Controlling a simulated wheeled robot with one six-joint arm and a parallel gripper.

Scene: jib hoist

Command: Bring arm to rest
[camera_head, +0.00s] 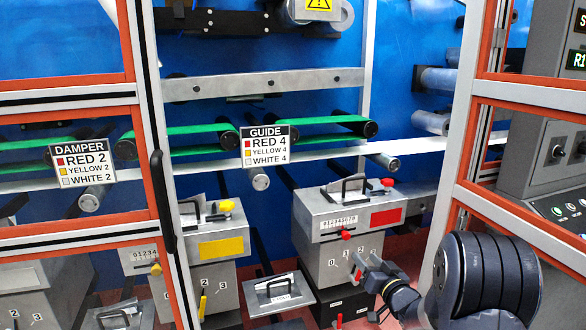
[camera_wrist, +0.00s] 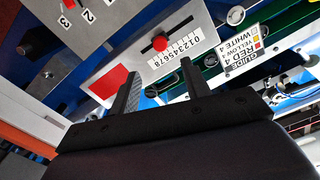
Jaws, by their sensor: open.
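My gripper (camera_wrist: 160,92) is open in the wrist view, with its two dark fingers apart and nothing between them. Beyond the fingers is the grey box with a red label (camera_wrist: 106,82) and a red-knobbed slider on a number scale (camera_wrist: 172,52). In the head view my arm comes in at the lower right, in front of the grey box with the red label (camera_head: 322,228). The gripper end is small there, near the box's lower dial, and I cannot tell whether it touches.
A grey box with a yellow label (camera_head: 215,245) stands to the left. GUIDE (camera_head: 267,146) and DAMPER (camera_head: 84,164) signs hang in front of green belts. An orange-edged frame post (camera_head: 462,120) and a control panel (camera_head: 555,150) stand at the right.

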